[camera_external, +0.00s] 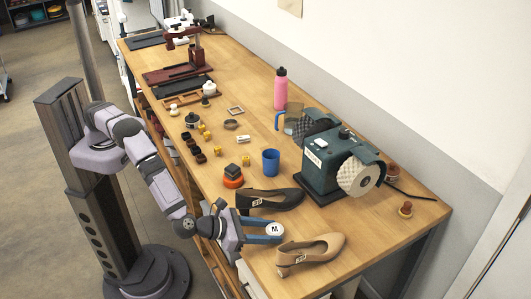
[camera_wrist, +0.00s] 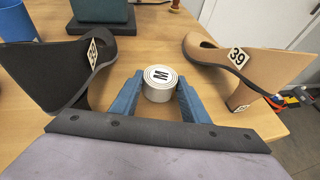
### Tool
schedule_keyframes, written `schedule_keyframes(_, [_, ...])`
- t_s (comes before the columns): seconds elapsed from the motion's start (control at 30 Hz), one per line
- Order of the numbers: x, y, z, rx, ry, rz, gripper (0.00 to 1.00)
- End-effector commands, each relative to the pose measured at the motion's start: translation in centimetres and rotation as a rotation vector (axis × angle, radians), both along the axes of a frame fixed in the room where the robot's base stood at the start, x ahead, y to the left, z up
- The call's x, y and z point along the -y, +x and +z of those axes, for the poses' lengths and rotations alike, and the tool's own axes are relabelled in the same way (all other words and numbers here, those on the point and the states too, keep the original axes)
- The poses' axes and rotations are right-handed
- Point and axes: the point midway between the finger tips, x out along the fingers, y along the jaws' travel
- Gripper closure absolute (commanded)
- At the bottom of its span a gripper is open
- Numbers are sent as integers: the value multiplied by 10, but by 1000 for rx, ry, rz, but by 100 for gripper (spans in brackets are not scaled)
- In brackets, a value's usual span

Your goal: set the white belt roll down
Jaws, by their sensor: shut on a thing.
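The white belt roll (camera_wrist: 159,88) is a coiled band with a dark "M" on its flat top face. It also shows in the external view (camera_external: 276,229) between the fingertips. My gripper (camera_wrist: 157,92) has two blue fingers shut on the roll from both sides. It also shows low over the table's near end in the external view (camera_external: 273,231). The roll's flat face points up. I cannot tell whether its underside touches the wooden table (camera_wrist: 140,57).
A black heeled shoe (camera_external: 270,200) stands left of the gripper in the wrist view (camera_wrist: 58,70). A tan heeled shoe (camera_external: 311,250) labelled 39 stands at right (camera_wrist: 245,65). A green grinding machine (camera_external: 327,165) and a blue cup (camera_external: 271,162) stand beyond. Bare wood lies between the shoes.

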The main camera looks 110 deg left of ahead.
Motion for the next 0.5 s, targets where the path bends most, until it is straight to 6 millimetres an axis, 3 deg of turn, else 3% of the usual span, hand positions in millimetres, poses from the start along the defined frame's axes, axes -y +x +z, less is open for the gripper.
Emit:
schedule_keyframes(0.23, [0, 0, -3, 1, 1, 0, 83])
schedule_keyframes(0.27, [0, 0, -4, 0, 1, 0, 56])
schedule_keyframes(0.33, [0, 0, -3, 0, 1, 0, 40])
schedule_keyframes(0.5, [0, 0, -3, -1, 1, 1, 40])
